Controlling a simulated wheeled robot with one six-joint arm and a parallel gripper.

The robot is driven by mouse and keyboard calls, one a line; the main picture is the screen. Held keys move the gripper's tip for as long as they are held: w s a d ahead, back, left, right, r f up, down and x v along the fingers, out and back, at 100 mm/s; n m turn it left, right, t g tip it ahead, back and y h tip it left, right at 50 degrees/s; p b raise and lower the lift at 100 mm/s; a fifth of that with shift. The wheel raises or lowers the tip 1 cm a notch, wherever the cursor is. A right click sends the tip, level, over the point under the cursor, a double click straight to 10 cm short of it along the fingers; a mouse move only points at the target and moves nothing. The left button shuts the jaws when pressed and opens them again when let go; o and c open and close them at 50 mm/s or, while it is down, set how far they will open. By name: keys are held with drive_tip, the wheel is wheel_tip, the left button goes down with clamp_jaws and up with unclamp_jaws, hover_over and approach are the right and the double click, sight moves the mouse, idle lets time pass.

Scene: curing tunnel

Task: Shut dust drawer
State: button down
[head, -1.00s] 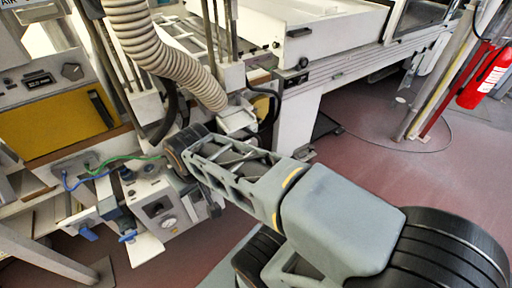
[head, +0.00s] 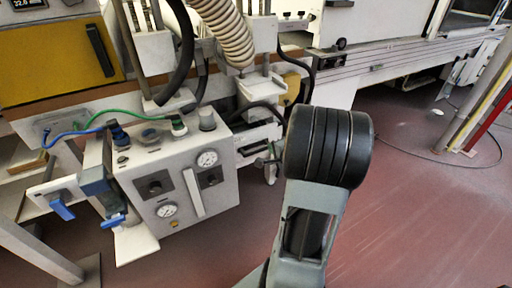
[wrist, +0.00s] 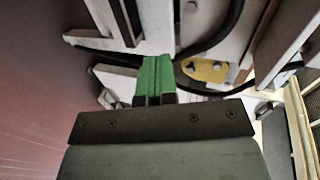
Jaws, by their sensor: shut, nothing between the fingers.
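I cannot tell for certain which part is the dust drawer. A pale grey unit (head: 185,185) with round gauges and an upright white handle (head: 194,192) stands low at centre left in the head view. A yellow panel (head: 50,65) with a black handle (head: 100,50) is at upper left. My gripper (wrist: 154,78) shows in the wrist view with its green fingers together and nothing between them. White machine parts, black hoses and a yellow plate (wrist: 205,69) lie beyond it. In the head view my gripper is not clearly visible; my arm rises at lower centre.
A ribbed beige hose (head: 228,35) and black cables hang above the unit. Blue-handled valves (head: 62,208) and a white plate (head: 136,244) stick out at lower left. A long machine frame (head: 400,62) runs to the right. The red floor (head: 420,210) at right is mostly clear.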

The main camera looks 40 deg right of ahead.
drive_tip(key=f, duration=0.1)
drive_tip(key=b, duration=0.6)
approach(253, 134)
drive_tip(key=shift+m, duration=0.3)
drive_tip(key=x, duration=0.6)
drive_tip(key=shift+d+f, duration=0.1)
drive_tip(key=shift+f, duration=0.2)
drive_tip(key=shift+w+d+r, duration=0.1)
drive_tip(key=shift+w+r, duration=0.05)
drive_tip(key=shift+w, duration=0.4)
